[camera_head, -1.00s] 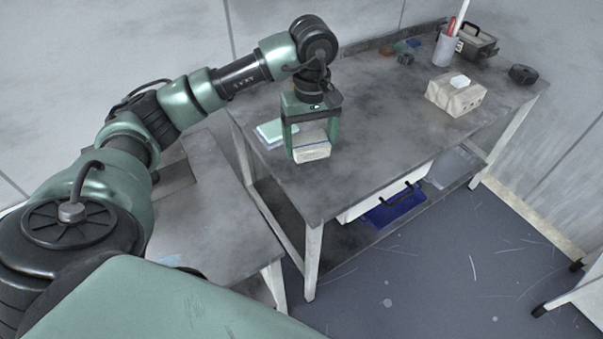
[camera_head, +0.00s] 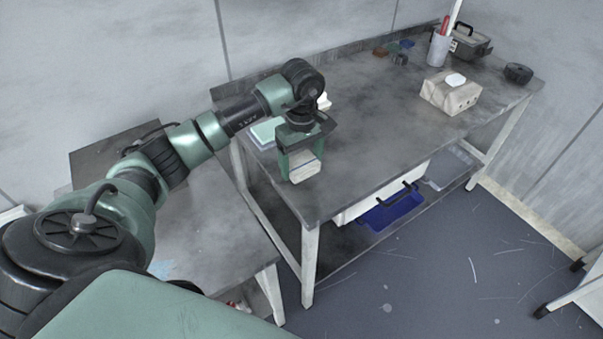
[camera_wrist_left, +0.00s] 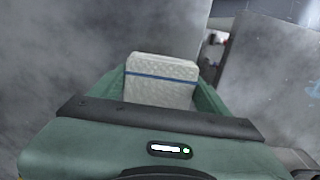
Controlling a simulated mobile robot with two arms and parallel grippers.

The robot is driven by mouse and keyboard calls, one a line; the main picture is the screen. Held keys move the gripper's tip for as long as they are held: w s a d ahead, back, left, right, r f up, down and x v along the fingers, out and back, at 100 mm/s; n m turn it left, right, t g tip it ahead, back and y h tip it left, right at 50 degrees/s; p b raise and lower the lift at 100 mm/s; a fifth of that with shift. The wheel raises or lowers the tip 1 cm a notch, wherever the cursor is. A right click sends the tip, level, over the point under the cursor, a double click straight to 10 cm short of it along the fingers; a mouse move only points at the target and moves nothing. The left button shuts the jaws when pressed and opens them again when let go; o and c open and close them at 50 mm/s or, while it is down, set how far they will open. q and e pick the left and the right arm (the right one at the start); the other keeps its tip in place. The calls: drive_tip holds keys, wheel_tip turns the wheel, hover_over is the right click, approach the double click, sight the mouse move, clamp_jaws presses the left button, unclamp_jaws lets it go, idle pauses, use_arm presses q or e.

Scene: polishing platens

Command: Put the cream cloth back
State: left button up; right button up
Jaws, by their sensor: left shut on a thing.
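My left gripper (camera_head: 301,174) points down at the left end of the long grey workbench and is shut on a folded cream cloth (camera_head: 306,172). In the left wrist view the cloth (camera_wrist_left: 160,92) sits between the green fingers, quilted and pale, with a thin blue band across it. It looks held near or above the bench's left edge; I cannot tell its exact height. My right gripper is out of view.
A pale green and white stack (camera_head: 265,131) lies behind the gripper, and a white item (camera_head: 324,102) is partly hidden by my arm. A tissue box (camera_head: 450,97), a cup (camera_head: 439,50), a dark round item (camera_head: 518,73) and a toolbox (camera_head: 470,42) stand right. The bench middle (camera_head: 370,130) is clear.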

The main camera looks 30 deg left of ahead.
sight(302, 183)
use_arm(q)
wheel_tip(302, 183, down, 5)
drive_tip(key=shift+r, duration=0.2)
drive_tip(key=shift+f, duration=0.25)
drive_tip(key=o, duration=1.2)
drive_tip(key=shift+r, duration=0.1)
drive_tip(key=shift+r, duration=0.2)
wheel_tip(302, 183, up, 12)
drive_tip(key=shift+f+b, duration=0.1)
drive_tip(key=shift+b, duration=0.45)
